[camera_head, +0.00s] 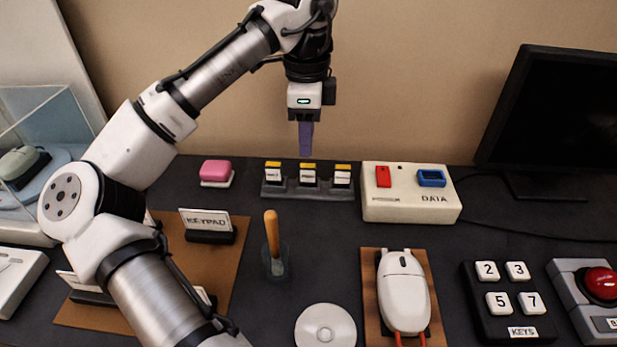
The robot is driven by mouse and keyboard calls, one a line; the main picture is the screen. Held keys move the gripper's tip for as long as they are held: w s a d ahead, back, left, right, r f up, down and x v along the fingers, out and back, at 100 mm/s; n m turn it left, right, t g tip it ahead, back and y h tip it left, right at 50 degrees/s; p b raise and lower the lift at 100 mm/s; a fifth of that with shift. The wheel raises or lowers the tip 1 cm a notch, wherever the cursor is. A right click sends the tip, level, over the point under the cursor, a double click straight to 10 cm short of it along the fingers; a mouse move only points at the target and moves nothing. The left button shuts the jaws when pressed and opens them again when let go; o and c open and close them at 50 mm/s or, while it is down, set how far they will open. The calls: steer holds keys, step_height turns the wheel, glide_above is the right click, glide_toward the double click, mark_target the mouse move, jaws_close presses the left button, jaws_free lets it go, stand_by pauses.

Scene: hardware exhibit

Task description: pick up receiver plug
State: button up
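My gripper (306,151) points straight down above a dark rack (330,193) at the back of the table. Its purple fingers overlap in a single narrow strip, so whether they are open or shut does not show. No separate object is clear between them. The rack holds three small upright black pieces with yellow tops and white labels: left (272,173), middle (308,175) and right (342,175). The label text is too small to read, so I cannot tell which is the receiver plug. The fingertips appear just above the middle piece, with a small gap in the picture.
A cream DATA box (410,209) with red and blue parts stands right of the rack. A pink block (216,171) is left. In front are a cup (275,265) with an orange-handled tool, a white disc (325,328) and a white mouse (403,290). A monitor (560,110) stands at right.

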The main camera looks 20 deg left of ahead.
mark_target(308, 165)
step_height(308, 165, down, 8)
steer(key=shift+f, duration=0.1)
jaws_close()
stand_by(0.5)
